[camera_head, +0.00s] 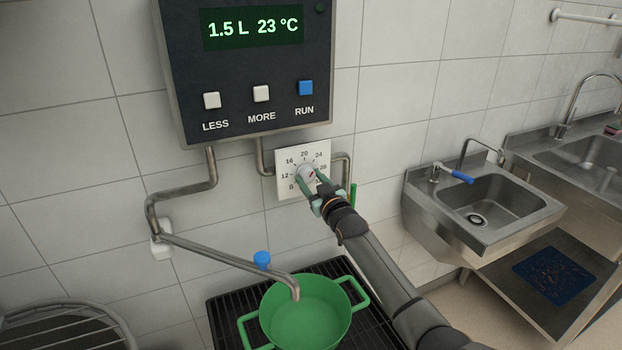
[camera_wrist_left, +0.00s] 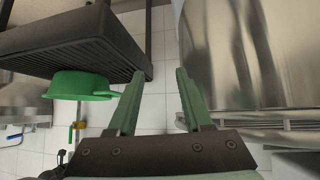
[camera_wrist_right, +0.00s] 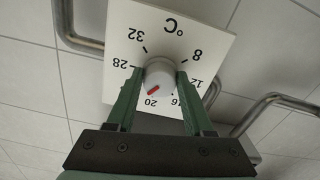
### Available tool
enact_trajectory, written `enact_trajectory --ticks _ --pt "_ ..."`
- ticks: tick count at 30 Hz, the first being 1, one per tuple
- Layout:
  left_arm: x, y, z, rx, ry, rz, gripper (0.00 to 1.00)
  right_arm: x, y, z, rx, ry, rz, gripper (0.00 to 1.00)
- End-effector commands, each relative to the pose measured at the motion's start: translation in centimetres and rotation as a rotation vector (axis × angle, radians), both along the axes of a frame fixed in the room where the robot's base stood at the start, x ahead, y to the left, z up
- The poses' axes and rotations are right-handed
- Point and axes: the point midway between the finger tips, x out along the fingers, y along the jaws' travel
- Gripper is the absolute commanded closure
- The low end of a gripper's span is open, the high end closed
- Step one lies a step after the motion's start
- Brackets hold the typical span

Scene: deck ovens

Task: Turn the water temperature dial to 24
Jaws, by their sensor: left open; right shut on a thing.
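The water temperature dial is a white square plate (camera_head: 290,158) with a round, pale knob (camera_wrist_right: 160,76), below the control box. The box's display (camera_head: 253,27) reads 1.5 L and 23 °C. My right gripper (camera_head: 309,178) is shut on the knob, one finger on each side; the right wrist view shows this grip too. The knob's red mark points between 20 and the place of 24, which a finger hides in the right wrist view. My left gripper (camera_wrist_left: 159,74) is open and empty, away from the dial, and is out of the head view.
The control box has LESS (camera_head: 212,100), MORE (camera_head: 261,93) and RUN (camera_head: 305,88) buttons. Pipes (camera_head: 184,192) run beside the dial. A green pot (camera_head: 306,311) stands on a black grate under the spout (camera_head: 230,260). A steel sink (camera_head: 490,200) is at right.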

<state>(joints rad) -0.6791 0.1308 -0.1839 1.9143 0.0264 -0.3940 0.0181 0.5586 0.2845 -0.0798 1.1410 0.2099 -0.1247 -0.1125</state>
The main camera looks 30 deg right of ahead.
Motion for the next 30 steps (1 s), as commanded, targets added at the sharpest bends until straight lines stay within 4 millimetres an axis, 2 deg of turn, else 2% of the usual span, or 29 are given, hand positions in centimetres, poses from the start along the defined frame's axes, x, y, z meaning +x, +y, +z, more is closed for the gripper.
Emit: enact_trajectory --ticks 11,27,28,30 --pt "0.00 0.00 0.23 0.000 0.000 0.000 0.50 0.00 0.08 -0.02 0.165 -0.009 0.000 1.00" --pt "0.00 0.00 0.24 0.000 0.000 0.000 0.50 0.01 0.09 -0.02 0.189 -0.011 0.000 1.00" --pt "0.00 0.00 0.24 0.000 0.000 0.000 0.50 0.01 0.09 -0.02 0.189 -0.011 0.000 0.47" --pt "0.00 0.00 0.24 0.000 0.000 0.000 0.50 0.01 0.09 -0.02 0.188 -0.011 0.000 0.39"
